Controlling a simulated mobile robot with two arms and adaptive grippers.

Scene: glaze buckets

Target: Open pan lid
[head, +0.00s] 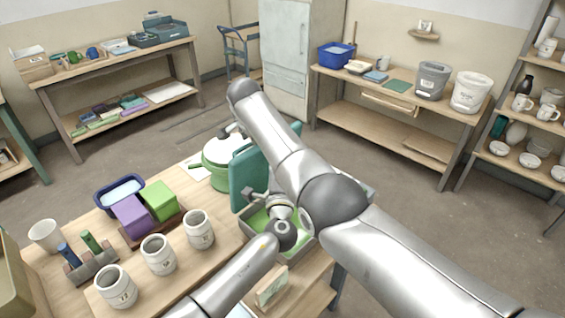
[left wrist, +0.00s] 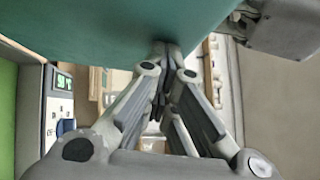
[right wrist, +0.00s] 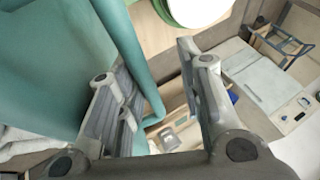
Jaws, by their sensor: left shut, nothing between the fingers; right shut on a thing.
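The teal lid (head: 243,180) stands steeply raised at the back left of a grey box-shaped pan (head: 308,246) with a green inside. My right gripper (right wrist: 155,85) is shut on the lid's edge, which runs between its fingers in the right wrist view; in the head view my right arm mostly hides that gripper. My left gripper (left wrist: 165,60) is shut and empty, close below the teal lid surface (left wrist: 100,25) in the left wrist view. In the head view my left arm reaches over the pan and covers part of its inside.
A green round pot (head: 218,176) with a whitish top stands just left of the lid. White cups (head: 158,255), a purple block (head: 132,214), a green block (head: 160,200) and a blue tray (head: 120,190) fill the table's left. Floor beyond the table is free.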

